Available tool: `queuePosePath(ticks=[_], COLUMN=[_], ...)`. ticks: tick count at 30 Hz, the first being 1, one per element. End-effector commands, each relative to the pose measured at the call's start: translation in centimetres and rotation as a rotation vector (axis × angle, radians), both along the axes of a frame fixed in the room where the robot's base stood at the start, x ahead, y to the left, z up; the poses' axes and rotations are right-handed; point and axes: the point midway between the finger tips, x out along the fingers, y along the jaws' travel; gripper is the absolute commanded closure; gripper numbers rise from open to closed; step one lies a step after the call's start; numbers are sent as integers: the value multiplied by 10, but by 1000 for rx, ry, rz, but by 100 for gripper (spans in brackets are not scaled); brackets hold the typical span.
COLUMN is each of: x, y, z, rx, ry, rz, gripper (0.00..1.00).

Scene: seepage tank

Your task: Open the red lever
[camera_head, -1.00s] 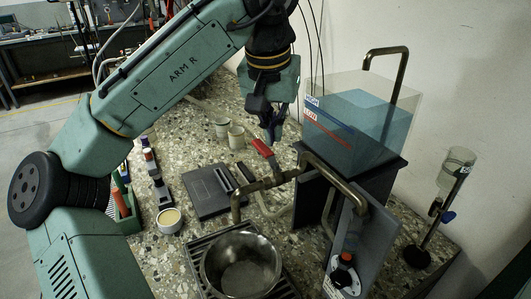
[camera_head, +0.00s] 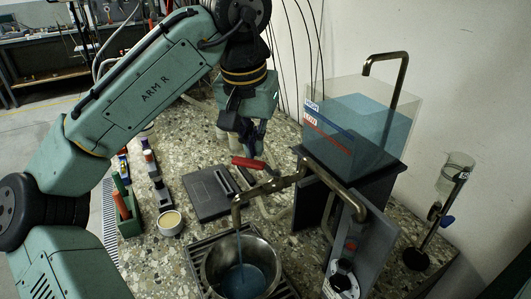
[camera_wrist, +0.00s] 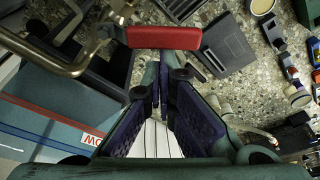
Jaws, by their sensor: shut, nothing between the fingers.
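The red lever (camera_head: 248,163) sits on the brass pipe (camera_head: 268,185) in front of the tank. Blue water runs from the pipe's spout into the steel bowl (camera_head: 205,270), which holds some blue water. My gripper (camera_head: 250,147) is just above and behind the lever handle, with its fingers shut and empty. In the wrist view the lever (camera_wrist: 165,38) lies just beyond the fingertips (camera_wrist: 166,82). Whether a finger touches it I cannot tell.
The clear tank (camera_head: 350,120) of blue water stands behind on a dark stand. A grey panel (camera_head: 365,250) with a red button is at the right front. A dark flat case (camera_head: 205,195), a small cup (camera_head: 169,222) and a green tool bin (camera_head: 128,215) lie left.

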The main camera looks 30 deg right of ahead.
Motion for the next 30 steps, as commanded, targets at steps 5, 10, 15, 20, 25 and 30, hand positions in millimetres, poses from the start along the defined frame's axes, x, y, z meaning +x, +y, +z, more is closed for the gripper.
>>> queuePosePath(ticks=[5,10,15,20,25,30], x=[0,0,-2,-6,-10,-10], y=[1,1,8,18,28,29], z=[0,0,-2,-4,-7,-8], rx=[0,0,0,1,1,1], ry=[0,0,0,1,1,0], rz=[-1,-1,0,0,0,-1], gripper=[100,100,100,100,100,100])
